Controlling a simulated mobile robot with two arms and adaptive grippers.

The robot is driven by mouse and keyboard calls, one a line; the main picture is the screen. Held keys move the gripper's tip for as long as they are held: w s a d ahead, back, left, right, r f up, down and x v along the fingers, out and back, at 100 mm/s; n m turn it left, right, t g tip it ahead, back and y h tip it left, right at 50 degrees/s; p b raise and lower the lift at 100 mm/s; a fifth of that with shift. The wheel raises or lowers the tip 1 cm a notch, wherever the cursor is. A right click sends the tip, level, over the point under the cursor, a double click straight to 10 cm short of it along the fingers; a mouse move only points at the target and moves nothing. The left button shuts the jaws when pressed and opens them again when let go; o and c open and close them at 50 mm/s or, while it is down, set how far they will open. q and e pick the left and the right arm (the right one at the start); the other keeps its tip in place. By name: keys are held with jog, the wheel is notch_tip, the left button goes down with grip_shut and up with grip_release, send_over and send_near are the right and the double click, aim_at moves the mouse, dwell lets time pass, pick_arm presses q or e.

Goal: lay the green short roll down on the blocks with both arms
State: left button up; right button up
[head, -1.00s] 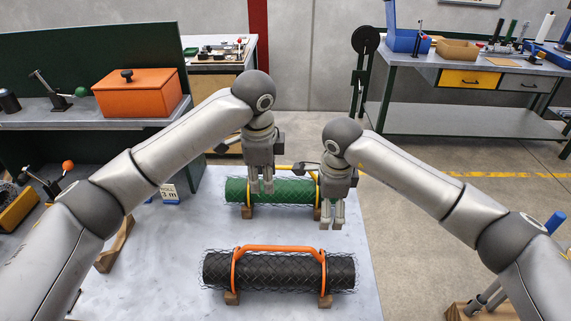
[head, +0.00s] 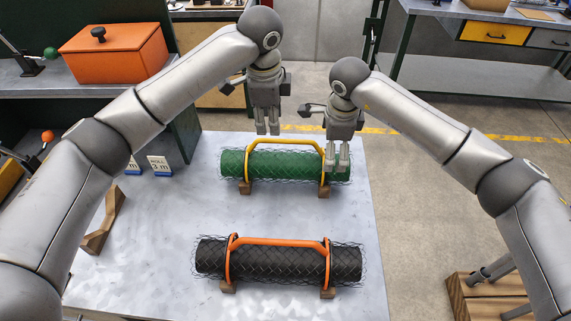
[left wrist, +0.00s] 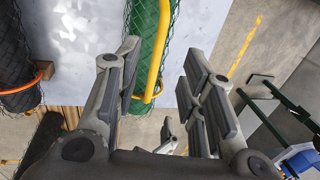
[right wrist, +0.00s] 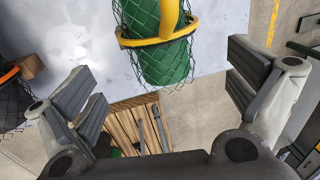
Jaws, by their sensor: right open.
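The green roll (head: 285,168), wrapped in wire mesh with a yellow handle frame (head: 285,141), lies level on two wooden blocks (head: 246,187) at the back of the light table. My left gripper (head: 267,130) is above and behind the handle's left part, apart from it; the left wrist view shows its fingers open and empty (left wrist: 158,72). My right gripper (head: 337,166) is in front of the roll's right end in the head view, hiding a little of it. In the right wrist view its fingers are wide apart (right wrist: 165,80), and the green roll's end (right wrist: 165,62) shows beyond them, untouched.
A black mesh roll (head: 280,262) with an orange handle lies on blocks nearer me. A wooden piece (head: 103,222) and small label signs (head: 159,165) are at the table's left. An orange box (head: 115,50) stands on the left bench. The table between the rolls is clear.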

aim_at(271, 140)
pick_arm(q)
jog(key=f, duration=0.3)
jog(key=w+f, duration=0.1)
jog(key=f, duration=0.5)
jog(key=shift+w+f, duration=0.25)
jog(key=shift+w, duration=0.15)
pick_arm(e)
jog(key=f, duration=0.3)
jog(key=w+f, duration=0.1)
jog(key=f, duration=0.5)
jog(key=shift+w+f, duration=0.25)
jog(key=shift+w, duration=0.15)
pick_arm(q)
jog(key=shift+c, duration=0.2)
pick_arm(e)
jog(key=shift+c, duration=0.3)
pick_arm(q)
jog(key=c, duration=0.7)
pick_arm(e)
jog(key=c, duration=0.7)
pick_arm(q)
grip_shut()
pick_arm(e)
jog(key=c, duration=1.1)
jog(key=shift+o, duration=0.2)
pick_arm(q)
jog(key=shift+r, duration=0.15)
pick_arm(e)
jog(key=shift+r, duration=0.15)
